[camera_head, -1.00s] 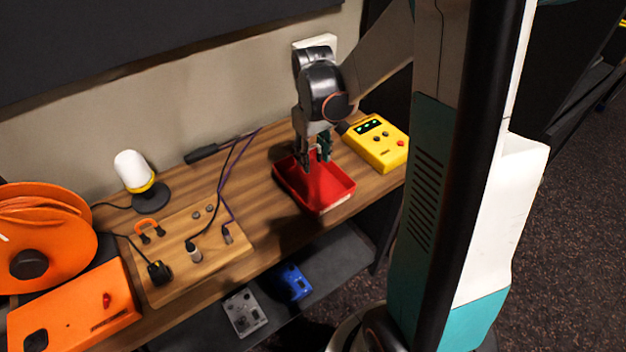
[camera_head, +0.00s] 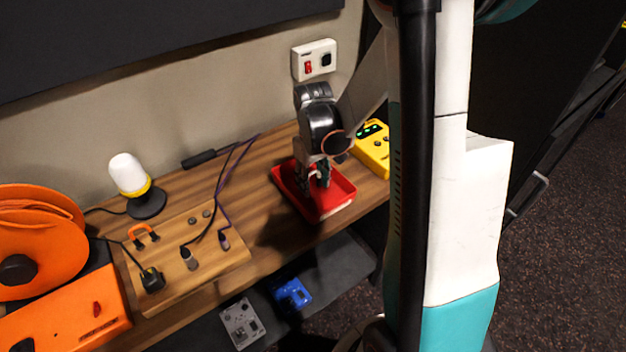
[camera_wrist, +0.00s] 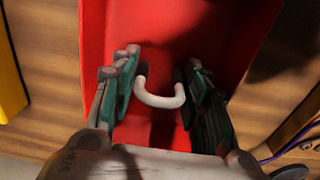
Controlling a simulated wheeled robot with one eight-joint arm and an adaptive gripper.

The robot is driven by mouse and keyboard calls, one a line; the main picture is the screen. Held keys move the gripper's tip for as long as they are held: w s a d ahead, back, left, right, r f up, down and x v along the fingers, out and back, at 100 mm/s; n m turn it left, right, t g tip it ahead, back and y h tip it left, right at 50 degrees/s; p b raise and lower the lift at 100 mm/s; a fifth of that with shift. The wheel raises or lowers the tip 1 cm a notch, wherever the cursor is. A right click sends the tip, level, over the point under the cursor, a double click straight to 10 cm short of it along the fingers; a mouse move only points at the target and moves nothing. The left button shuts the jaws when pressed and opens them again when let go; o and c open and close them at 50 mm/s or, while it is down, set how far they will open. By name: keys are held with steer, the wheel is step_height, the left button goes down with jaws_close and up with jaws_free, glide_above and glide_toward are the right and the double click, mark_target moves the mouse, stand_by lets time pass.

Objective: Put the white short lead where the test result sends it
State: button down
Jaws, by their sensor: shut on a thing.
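The white short lead (camera_wrist: 160,100) is a bent, U-shaped piece in the wrist view, with an end at each finger. My gripper (camera_wrist: 161,64) is shut on it, over the red tray (camera_wrist: 130,20). In the head view, my gripper (camera_head: 316,182) is low inside the red tray (camera_head: 340,206), and only a small white bit of the lead (camera_head: 315,174) shows between the fingers. The yellow tester (camera_head: 372,152) with green lights stands right of the tray, partly hidden by my body. Its display is too small to read.
A wooden board (camera_head: 215,262) with plugs and an orange lead (camera_head: 144,231) lies left of the tray. An orange reel (camera_head: 45,225), an orange box (camera_head: 65,325) and a white lamp (camera_head: 127,174) stand further left. Blue (camera_head: 292,292) and grey (camera_head: 241,322) boxes sit on the lower shelf.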

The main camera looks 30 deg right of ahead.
mark_target(313, 171)
steer(key=shift+f+b, duration=0.45)
steer(key=shift+f, duration=0.1)
steer(key=c, duration=0.9)
jaws_free()
steer(key=shift+r, duration=0.1)
step_height(313, 171, up, 13)
steer(key=p, duration=0.5)
